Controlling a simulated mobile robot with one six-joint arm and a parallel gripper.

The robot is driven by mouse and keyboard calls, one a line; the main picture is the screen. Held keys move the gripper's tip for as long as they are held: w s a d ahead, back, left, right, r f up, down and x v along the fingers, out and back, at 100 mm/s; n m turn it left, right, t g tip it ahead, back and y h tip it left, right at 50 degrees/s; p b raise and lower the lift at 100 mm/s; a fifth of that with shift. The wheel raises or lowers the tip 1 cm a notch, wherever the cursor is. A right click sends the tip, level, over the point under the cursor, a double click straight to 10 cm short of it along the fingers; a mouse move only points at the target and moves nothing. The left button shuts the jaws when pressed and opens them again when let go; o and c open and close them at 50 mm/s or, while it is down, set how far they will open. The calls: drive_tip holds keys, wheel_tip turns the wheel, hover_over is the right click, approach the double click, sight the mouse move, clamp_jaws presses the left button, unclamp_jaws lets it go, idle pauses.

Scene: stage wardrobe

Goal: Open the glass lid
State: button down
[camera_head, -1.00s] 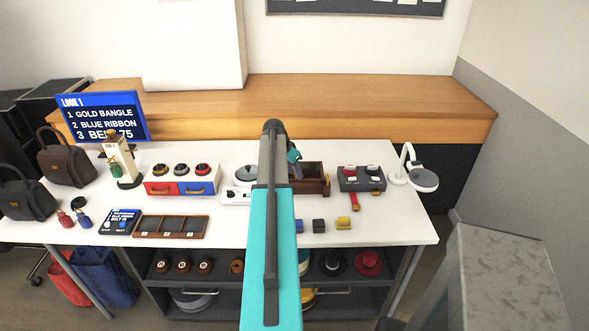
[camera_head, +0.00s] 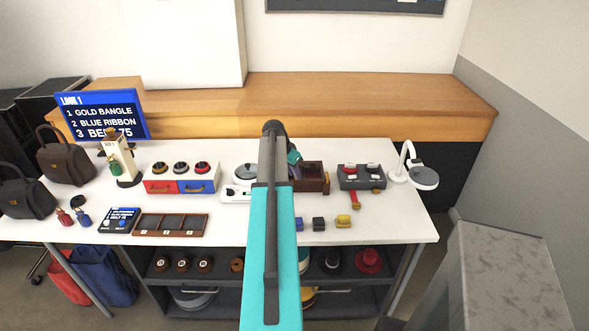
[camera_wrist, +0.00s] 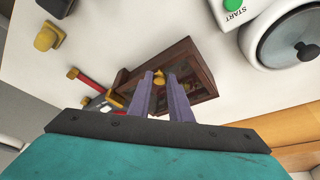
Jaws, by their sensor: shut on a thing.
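A dark brown wooden box (camera_head: 314,182) stands on the white table, right of my arm in the head view. In the wrist view the box (camera_wrist: 127,76) lies beyond my fingers, with dark glass-like panels set in a brown frame. A small gold knob (camera_wrist: 159,77) sits at its near edge. My gripper (camera_wrist: 161,82) is shut on the gold knob, its two purple-grey fingers on either side. My fingers hide part of the box front. In the head view my arm hides the box's left part, and the fingertips are not clear.
A white appliance (camera_head: 232,192) with a round, dark-knobbed lid stands left of the box. A dark unit with red tops (camera_head: 361,176) and a white lamp (camera_head: 423,177) are to the right. Small coloured blocks (camera_head: 318,224) lie in front. Table between them is clear.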

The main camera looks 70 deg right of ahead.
drive_tip(key=s+a+b, duration=0.1)
drive_tip(key=s+a, duration=0.2)
drive_tip(key=a, duration=0.7)
drive_tip(key=shift+s+a+b, duration=0.15)
drive_tip(key=shift+s+b, duration=0.05)
drive_tip(key=shift+b, duration=0.2)
drive_tip(key=c, duration=1.6)
unclamp_jaws()
drive_tip(key=shift+s, duration=0.15)
drive_tip(key=shift+r, duration=0.2)
drive_tip(key=b+v, duration=0.2)
drive_tip(key=v, duration=1.1)
drive_tip(key=shift+r, duration=0.2)
